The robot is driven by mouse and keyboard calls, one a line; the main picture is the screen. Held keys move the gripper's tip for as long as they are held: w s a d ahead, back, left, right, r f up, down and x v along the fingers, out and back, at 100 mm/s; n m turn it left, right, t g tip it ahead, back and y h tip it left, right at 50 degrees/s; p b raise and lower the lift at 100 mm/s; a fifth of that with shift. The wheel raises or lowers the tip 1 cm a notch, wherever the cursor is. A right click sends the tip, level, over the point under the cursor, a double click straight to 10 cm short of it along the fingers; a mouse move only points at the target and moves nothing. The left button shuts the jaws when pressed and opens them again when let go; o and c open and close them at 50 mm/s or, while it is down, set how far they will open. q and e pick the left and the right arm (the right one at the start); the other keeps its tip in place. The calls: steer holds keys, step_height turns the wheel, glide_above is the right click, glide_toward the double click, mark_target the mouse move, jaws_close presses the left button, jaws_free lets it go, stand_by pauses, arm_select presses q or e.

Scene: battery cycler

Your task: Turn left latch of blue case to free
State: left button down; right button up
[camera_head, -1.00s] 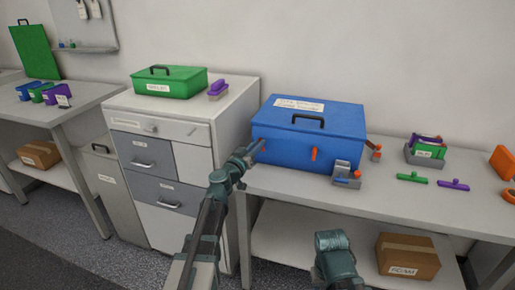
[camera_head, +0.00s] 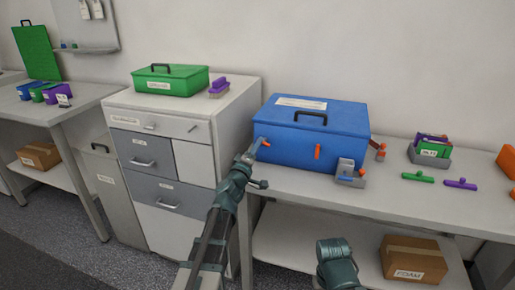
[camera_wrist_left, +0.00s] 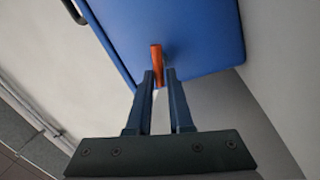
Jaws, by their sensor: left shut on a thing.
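The blue case (camera_head: 310,135) stands closed on the right table, with a dark handle on its lid. Its left latch, an orange lever (camera_head: 266,143), is at the left end of the front face. My left gripper (camera_head: 259,147) is shut on this left latch. The other orange latch (camera_head: 317,152) hangs roughly upright on the front face, untouched. My right gripper is out of view; only part of that arm shows at the bottom.
Green (camera_head: 417,177) and purple (camera_head: 460,183) handled pieces lie farther right. A drawer cabinet (camera_head: 160,175) with a green case (camera_head: 170,82) stands to the left.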

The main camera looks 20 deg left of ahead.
arm_select(q)
steer(key=shift+d+f+n+y+b, duration=0.15)
steer(key=shift+n+y, duration=0.15)
steer(key=shift+n, duration=0.85)
steer(key=shift+a+n+y+b, duration=0.15)
steer(key=shift+n+y, duration=0.15)
steer(key=shift+n, duration=0.85)
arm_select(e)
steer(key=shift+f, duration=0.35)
arm_select(q)
steer(key=c, duration=0.9)
jaws_free()
steer(key=shift+o, duration=0.2)
